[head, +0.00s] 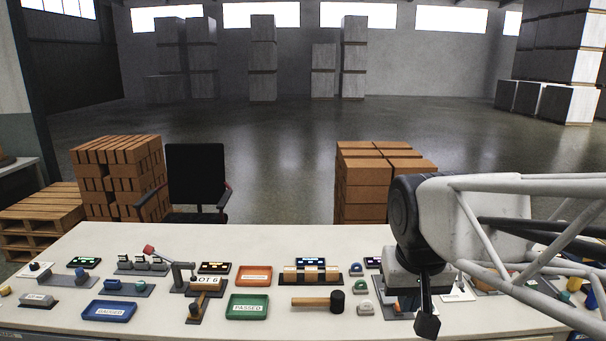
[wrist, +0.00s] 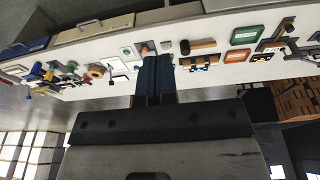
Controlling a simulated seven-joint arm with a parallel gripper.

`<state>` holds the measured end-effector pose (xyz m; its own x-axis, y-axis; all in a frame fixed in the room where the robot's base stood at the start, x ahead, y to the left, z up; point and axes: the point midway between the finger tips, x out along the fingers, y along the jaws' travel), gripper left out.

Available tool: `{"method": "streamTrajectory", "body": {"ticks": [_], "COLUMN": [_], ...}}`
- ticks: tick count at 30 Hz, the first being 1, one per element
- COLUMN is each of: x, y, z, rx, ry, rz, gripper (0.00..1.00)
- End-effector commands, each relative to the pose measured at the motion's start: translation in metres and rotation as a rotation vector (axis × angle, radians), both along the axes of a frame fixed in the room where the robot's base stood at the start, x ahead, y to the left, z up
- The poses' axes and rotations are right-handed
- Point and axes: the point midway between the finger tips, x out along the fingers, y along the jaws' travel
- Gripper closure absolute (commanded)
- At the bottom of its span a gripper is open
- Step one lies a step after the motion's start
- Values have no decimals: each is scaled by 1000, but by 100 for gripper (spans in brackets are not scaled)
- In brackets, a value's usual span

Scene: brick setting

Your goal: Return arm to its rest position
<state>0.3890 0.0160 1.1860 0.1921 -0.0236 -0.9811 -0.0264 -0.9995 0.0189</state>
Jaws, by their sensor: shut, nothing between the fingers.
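My gripper (head: 427,325) hangs over the right half of the white table in the head view, its dark fingers pointing down near the front edge. The fingers are shut with nothing between them. In the wrist view my gripper (wrist: 158,56) shows as two dark fingers side by side, with the table beyond their tips. My arm reaches in from the right side of the head view and hides part of the table there.
The table (head: 250,325) holds a green tray (head: 247,306), an orange tray (head: 254,275), a blue tray (head: 109,310), a mallet (head: 318,302) and a small lever stand (head: 178,272). Brick stacks (head: 362,190) and a black chair (head: 196,180) stand behind it. Space above the table's left half is clear.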

Motion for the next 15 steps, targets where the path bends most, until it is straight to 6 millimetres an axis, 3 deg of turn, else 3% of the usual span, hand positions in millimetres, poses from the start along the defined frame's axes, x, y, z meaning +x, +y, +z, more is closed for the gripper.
{"method": "streamTrajectory", "body": {"ticks": [6,15], "x": [-47,-73], "y": [-14,-20], "z": [-28,-48], "rx": [8,12], "ry": [-24,-38], "rz": [2,5], "gripper": [100,100]}}
